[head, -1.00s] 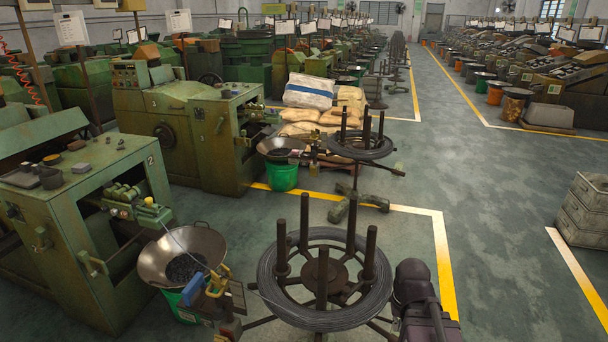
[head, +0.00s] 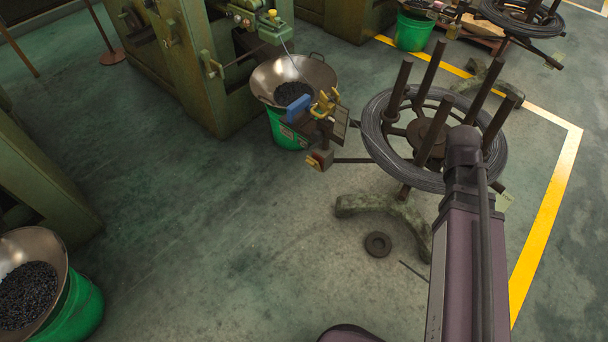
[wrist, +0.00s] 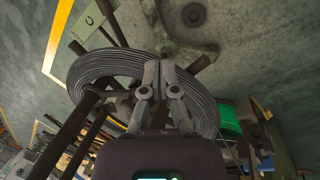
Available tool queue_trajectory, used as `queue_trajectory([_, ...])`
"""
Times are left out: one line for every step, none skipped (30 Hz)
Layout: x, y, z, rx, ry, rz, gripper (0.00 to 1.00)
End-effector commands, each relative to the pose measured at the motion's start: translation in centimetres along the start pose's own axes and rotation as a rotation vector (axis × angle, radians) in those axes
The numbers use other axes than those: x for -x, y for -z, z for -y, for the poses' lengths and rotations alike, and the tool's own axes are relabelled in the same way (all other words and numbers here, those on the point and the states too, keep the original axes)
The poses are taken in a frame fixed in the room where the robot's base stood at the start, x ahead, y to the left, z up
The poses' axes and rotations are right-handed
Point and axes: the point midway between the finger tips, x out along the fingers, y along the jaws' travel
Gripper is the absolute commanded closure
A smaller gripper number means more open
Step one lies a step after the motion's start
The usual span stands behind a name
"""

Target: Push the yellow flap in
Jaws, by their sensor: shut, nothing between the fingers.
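A yellow flap-like piece (head: 325,103) sits on a small fixture in the head view, beside a blue block (head: 297,107) and in front of the metal bowl. I cannot tell from this angle how far in it is. My gripper (wrist: 160,66) shows in the wrist view with its two grey fingers together and nothing between them. It is in front of the wire coil (wrist: 88,68) in that view. The gripper is hidden in the head view, where only my arm shows. I cannot make out the yellow piece in the wrist view.
The wire coil on its upright-post stand (head: 370,135) is close to the left of my arm. A metal bowl (head: 318,76) of dark parts rests on a green bucket (head: 287,131) by the green machine (head: 190,75). Open floor (head: 220,220) lies at centre left.

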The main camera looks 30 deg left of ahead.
Motion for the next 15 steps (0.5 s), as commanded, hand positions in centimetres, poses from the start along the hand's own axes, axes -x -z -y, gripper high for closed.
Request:
queue_trajectory([-1.5,1.3,1.1,0.060,-0.022,-0.002,1.00])
queue_trajectory([-1.9,1.9,1.6,0.094,-0.036,-0.003,1.00])
queue_trajectory([-2.3,2.6,2.2,0.140,-0.055,-0.004,1.00])
queue_trajectory([-2.6,3.2,2.7,0.175,-0.069,-0.005,1.00])
queue_trajectory([-3.0,3.7,3.1,0.208,-0.083,-0.005,1.00])
queue_trajectory([-3.4,4.5,3.9,0.254,-0.101,-0.006,1.00])
queue_trajectory([-3.7,5.0,4.3,0.288,-0.116,-0.006,1.00])
queue_trajectory([-4.0,5.6,4.9,0.323,-0.129,-0.006,1.00])
queue_trajectory([-4.4,6.3,5.6,0.368,-0.149,-0.005,1.00])
queue_trajectory([-4.7,6.9,6.2,0.402,-0.163,-0.005,1.00])
queue_trajectory([-4.9,7.4,6.8,0.436,-0.178,-0.004,1.00])
queue_trajectory([-5.3,8.1,7.6,0.482,-0.196,-0.004,1.00])
queue_trajectory([-5.6,8.7,8.2,0.515,-0.212,-0.003,1.00])
queue_trajectory([-5.8,9.2,8.8,0.549,-0.226,-0.002,1.00])
queue_trajectory([-6.2,9.9,9.6,0.594,-0.246,-0.001,1.00])
